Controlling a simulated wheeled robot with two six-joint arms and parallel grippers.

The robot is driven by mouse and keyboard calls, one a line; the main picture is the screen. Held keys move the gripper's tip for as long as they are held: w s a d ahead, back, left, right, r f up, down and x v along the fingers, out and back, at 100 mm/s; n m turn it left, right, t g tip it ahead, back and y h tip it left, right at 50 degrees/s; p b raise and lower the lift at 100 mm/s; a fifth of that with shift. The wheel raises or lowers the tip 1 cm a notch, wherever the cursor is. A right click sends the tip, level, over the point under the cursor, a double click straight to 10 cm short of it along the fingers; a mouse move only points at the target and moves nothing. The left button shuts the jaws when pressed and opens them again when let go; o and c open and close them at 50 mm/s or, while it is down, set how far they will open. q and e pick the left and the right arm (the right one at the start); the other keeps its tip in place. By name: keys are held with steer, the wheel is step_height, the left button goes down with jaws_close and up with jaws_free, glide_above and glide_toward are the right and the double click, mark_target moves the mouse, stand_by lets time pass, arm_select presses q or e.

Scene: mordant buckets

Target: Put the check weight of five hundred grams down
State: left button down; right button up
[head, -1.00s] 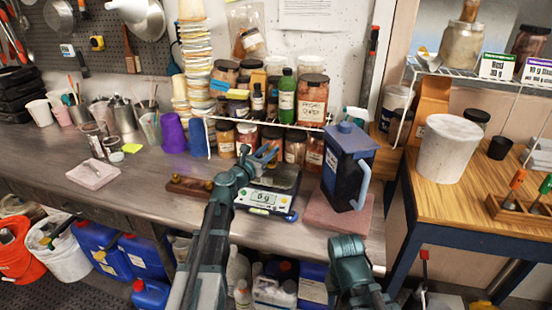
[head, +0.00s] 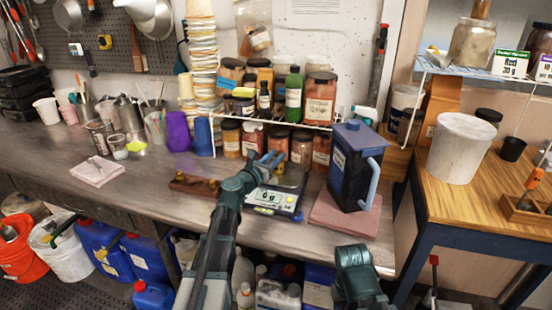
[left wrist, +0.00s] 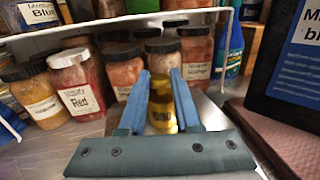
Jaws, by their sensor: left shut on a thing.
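The brass check weight (left wrist: 162,108) is between the blue fingers of my left gripper (left wrist: 172,105) in the left wrist view, and the gripper is shut on it. In the head view my left gripper (head: 270,160) is over the back part of the digital scale (head: 290,202), in front of the shelf jars. The scale's display reads what looks like 0 g. The gripper hides part of the weight, and I cannot tell its gap above the pan. A wooden weight block (head: 196,184) with brass pieces lies left of the scale. My right gripper's fingers are not in view.
A blue-black jug (head: 350,165) stands on a pinkish slab (head: 338,217) right of the scale. Several labelled jars (head: 319,97) stand on and under the wire shelf behind. A purple cup (head: 178,131) is further left. The bench left of the weight block is mostly free.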

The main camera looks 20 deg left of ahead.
arm_select(q)
steer(key=c, duration=0.6)
jaws_free()
steer(key=shift+r+p, duration=0.2)
steer(key=shift+p, duration=0.15)
steer(key=v, duration=1.2)
steer(key=shift+f, duration=0.15)
